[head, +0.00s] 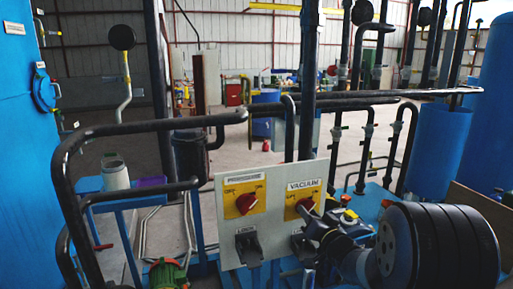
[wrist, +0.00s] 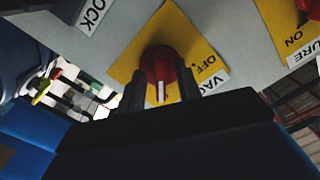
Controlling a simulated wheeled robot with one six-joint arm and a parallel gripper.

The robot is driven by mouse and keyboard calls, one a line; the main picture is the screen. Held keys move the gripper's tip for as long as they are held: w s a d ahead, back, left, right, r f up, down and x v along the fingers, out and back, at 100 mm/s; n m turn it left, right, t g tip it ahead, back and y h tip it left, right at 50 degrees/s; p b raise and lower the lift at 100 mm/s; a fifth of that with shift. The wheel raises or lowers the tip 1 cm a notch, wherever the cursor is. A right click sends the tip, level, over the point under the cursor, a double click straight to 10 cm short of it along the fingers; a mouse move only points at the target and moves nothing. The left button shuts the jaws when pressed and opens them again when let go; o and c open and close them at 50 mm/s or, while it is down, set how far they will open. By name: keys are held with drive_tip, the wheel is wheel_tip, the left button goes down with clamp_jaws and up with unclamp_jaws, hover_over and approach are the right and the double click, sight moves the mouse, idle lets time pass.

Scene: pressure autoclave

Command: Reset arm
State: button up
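My gripper (head: 318,224) is at the front of a pale control panel (head: 277,186), by the red vacuum knob (head: 305,205). In the wrist view, which shows the labels turned over, my gripper (wrist: 161,82) has its two dark fingers apart, one on each side of the red vacuum knob (wrist: 158,64). I cannot tell whether they touch it. The knob sits on a yellow plate (wrist: 130,68) marked OFF, and its white mark points down in the picture. My arm fills the lower right of the head view.
A red pressure knob (head: 246,203) sits left of the vacuum knob. Black levers (head: 248,246) are below it. Black pipes (head: 130,128) run close on the left and behind the panel. A blue tank (head: 488,95) stands at right. Open floor (head: 255,160) shows behind.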

drive_tip(key=n+b, duration=0.2)
drive_tip(key=n, duration=0.4)
drive_tip(key=shift+b, duration=0.4)
